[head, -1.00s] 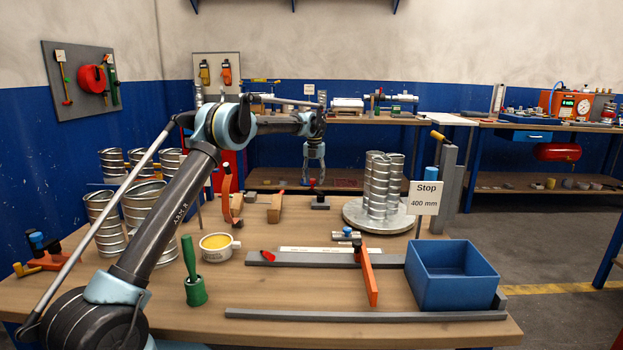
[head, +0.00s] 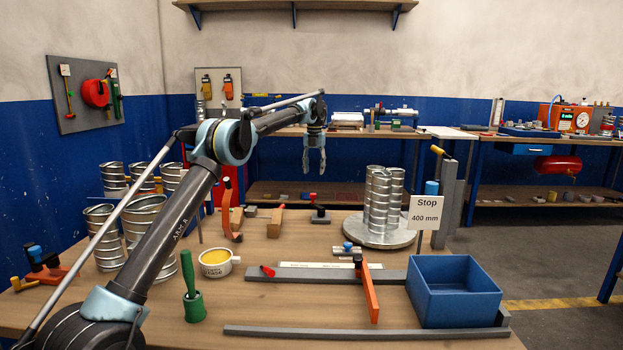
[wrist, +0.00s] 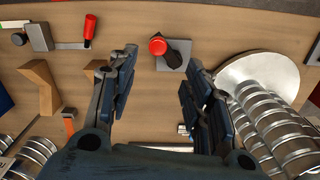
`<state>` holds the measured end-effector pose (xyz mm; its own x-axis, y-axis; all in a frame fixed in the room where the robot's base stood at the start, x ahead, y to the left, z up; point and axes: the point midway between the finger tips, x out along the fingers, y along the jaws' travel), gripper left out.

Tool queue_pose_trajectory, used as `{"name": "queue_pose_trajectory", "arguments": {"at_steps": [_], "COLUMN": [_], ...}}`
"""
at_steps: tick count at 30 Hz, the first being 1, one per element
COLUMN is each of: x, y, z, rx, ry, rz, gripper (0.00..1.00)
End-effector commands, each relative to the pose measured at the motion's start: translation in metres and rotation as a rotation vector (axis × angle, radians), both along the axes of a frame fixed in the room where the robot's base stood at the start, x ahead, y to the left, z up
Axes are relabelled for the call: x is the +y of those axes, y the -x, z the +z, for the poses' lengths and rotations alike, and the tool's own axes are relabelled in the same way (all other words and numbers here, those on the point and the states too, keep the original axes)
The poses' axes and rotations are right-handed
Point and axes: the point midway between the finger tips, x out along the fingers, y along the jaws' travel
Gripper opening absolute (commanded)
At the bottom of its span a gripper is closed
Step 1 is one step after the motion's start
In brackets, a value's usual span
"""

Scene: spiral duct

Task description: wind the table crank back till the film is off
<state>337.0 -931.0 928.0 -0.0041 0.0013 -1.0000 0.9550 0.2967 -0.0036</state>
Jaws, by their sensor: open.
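My gripper (head: 314,172) is open and empty, pointing down above the back of the table. In the wrist view its fingers (wrist: 160,62) stand apart, with a red knob (wrist: 157,46) on a black lever and grey plate between and beyond them. That red-knobbed piece (head: 320,214) stands below my gripper in the head view. A round grey turntable (head: 365,238) carries several spiral ducts (head: 378,200), right of my gripper. A yellow handle (head: 437,150) sits atop a grey post beside it. I cannot tell which part is the table crank. No film can be made out on the ducts.
A "Stop 400 mm" sign (head: 425,214) stands before the post. A blue bin (head: 455,300), an orange bar (head: 368,292) and grey rails lie in front. More ducts (head: 102,237) stand left. A red-handled grey piece (wrist: 89,28) is upper left in the wrist view.

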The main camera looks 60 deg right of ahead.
Motion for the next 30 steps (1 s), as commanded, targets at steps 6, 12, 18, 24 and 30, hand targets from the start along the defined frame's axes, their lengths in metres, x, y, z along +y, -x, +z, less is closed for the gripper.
{"name": "queue_pose_trajectory", "arguments": {"at_steps": [6, 12, 18, 24, 30], "x": [0.0, 0.0, 0.0, 0.002, 0.005], "y": [0.0, 0.0, -0.001, -0.008, -0.018], "z": [0.011, 0.012, 0.011, 0.006, -0.002], "rx": [0.0, 0.0, 0.003, 0.038, 0.1], "ry": [0.0, 0.0, 0.002, 0.015, 0.022], "rz": [0.0, 0.0, 0.023, 0.267, 0.661], "gripper": [0.46, 0.46, 0.16, 0.0, 0.0]}}
